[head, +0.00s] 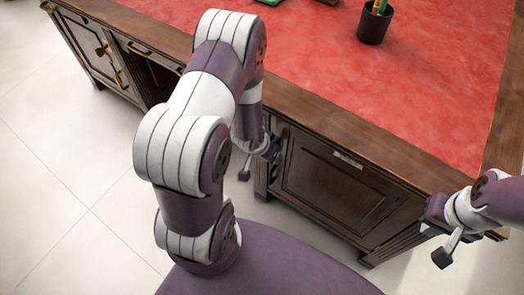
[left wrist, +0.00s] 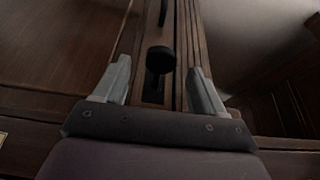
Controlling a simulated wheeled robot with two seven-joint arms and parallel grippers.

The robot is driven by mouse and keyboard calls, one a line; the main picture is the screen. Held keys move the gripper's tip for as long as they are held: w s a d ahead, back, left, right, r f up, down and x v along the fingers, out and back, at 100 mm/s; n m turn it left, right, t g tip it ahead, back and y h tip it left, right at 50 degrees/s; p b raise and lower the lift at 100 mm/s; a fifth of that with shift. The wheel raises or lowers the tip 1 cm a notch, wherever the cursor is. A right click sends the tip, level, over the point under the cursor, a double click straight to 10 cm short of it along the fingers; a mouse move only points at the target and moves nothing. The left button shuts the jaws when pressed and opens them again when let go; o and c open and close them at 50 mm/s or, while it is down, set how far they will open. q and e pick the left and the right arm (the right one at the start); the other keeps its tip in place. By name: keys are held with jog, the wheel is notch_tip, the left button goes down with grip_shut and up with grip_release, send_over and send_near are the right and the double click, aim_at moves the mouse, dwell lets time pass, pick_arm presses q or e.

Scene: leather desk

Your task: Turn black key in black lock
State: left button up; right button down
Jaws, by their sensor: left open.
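The black key (left wrist: 160,60) shows in the left wrist view with its rounded head facing the camera. The black lock (left wrist: 153,90) is a dark plate just below it on a wooden upright; the key seems to stand in it, but its shaft is hidden. My left gripper (left wrist: 159,66) is open, with one finger on each side of the key head and a gap on both sides. In the head view my left gripper (head: 274,152) is small beside the cabinet front, partly hidden by my arm. My right gripper (head: 430,213) is near the desk's right corner, its jaws unclear.
The wooden desk has a red leather top (head: 400,95) with a dark pencil cup (head: 374,22) at the back. A panelled cabinet door (head: 335,192) fills the front right. Drawers with brass handles (head: 103,50) are at the left. The pale tiled floor (head: 60,190) is clear.

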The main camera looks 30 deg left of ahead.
pick_arm(q)
jog(key=shift+x, duration=1.15)
